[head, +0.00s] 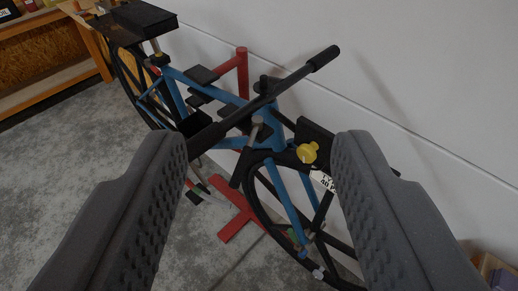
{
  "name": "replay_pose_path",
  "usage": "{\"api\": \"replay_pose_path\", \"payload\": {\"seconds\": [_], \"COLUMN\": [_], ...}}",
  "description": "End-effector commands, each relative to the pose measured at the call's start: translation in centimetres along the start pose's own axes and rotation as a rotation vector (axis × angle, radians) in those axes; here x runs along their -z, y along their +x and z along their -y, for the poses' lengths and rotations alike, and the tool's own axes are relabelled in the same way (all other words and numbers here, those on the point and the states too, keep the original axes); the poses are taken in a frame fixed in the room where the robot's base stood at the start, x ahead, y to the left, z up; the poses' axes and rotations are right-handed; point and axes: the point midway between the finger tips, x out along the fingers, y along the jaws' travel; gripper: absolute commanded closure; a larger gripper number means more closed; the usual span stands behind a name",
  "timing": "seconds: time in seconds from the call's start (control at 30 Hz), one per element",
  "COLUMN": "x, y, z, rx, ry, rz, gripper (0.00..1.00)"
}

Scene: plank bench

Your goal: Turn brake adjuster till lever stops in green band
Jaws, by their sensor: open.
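A blue bicycle (228,99) stands tilted in the view, held on a red stand (238,213). A yellow knob (307,152), which looks like the brake adjuster, sits near the handlebar (285,84), beside a black block. A white tag with dark marks (322,181) hangs just below the knob. My gripper (258,150) is open and empty, its two grey fingers on either side of the bicycle's front part. The knob lies between the fingers in the picture, nearer the right one, and appears beyond them. I cannot make out the lever or a green band clearly.
A wooden bench (50,72) with small items on top stands at the upper left. A pale wall (420,80) rises close behind the bicycle. A box (494,270) sits at the lower right. Grey floor (60,170) is clear at the left.

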Motion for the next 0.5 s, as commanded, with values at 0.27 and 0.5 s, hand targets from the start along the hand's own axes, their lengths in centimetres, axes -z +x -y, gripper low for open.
{"api": "replay_pose_path", "payload": {"seconds": [0.27,0.5], "x": [-0.2,-1.5], "y": [2.1,6.5], "z": [-0.1,-0.5], "rx": [0.038,0.160], "ry": [-0.023,-0.084], "rz": [0.075,0.240], "gripper": [1.00,1.00]}}
